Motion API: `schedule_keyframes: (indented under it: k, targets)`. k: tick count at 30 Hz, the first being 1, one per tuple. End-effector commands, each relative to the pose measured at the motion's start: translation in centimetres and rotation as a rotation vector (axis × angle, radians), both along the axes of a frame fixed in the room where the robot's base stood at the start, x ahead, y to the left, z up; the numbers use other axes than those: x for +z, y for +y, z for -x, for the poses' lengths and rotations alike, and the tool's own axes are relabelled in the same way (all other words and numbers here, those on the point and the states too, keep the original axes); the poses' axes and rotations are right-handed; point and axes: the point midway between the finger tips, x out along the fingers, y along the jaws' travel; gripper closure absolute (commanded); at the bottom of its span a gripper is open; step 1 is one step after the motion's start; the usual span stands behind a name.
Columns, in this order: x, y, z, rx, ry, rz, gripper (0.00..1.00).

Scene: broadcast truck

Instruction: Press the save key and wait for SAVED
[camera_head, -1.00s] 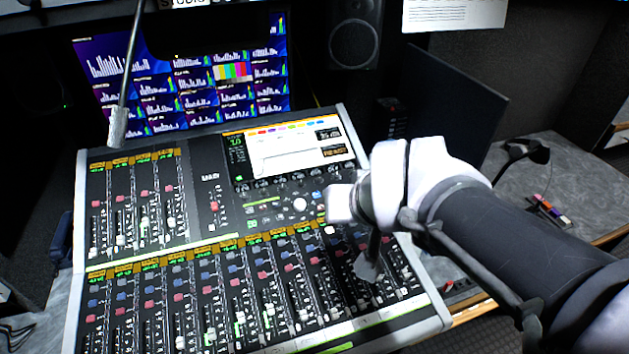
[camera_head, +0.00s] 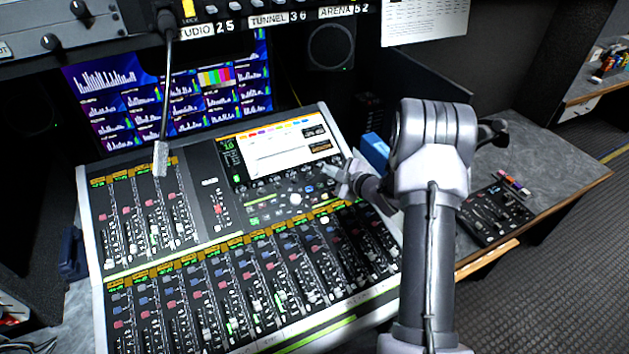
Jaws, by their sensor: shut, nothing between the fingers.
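The mixing console (camera_head: 215,190) stands on the desk with its lit screen (camera_head: 275,155) at the upper right. Below the screen is a panel with several small keys, some lit green (camera_head: 254,220), beside a pale round knob (camera_head: 295,199). I cannot tell which key is save; the labels are too small to read. I cannot make out SAVED on the screen. My gripper (camera_head: 343,177) is small in view and shut, with nothing held. It appears over the console's right side, just right of the key panel and below the screen's lower right corner. Its height above the surface is unclear.
A gooseneck microphone (camera_head: 162,158) hangs over the console's left part. A blue box (camera_head: 375,150) stands behind my wrist. A small control unit (camera_head: 494,213) lies on the grey desk at right. A monitor wall (camera_head: 185,90) stands behind the console.

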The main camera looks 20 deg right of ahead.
Motion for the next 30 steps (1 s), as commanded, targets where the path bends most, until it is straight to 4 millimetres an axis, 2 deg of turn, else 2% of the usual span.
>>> schedule_keyframes:
  k: [8, 11, 24, 30]
  targets:
    - [-0.1, 0.0, 0.0, 0.001, -0.001, 0.0, 1.0]
    - [-0.7, 0.1, -0.2, 0.0, 0.0, -0.001, 1.0]
    - [-6.7, 0.2, -2.6, 0.0, 0.0, -0.001, 1.0]
    - [-8.1, 0.2, -3.3, 0.0, 0.0, -0.001, 1.0]
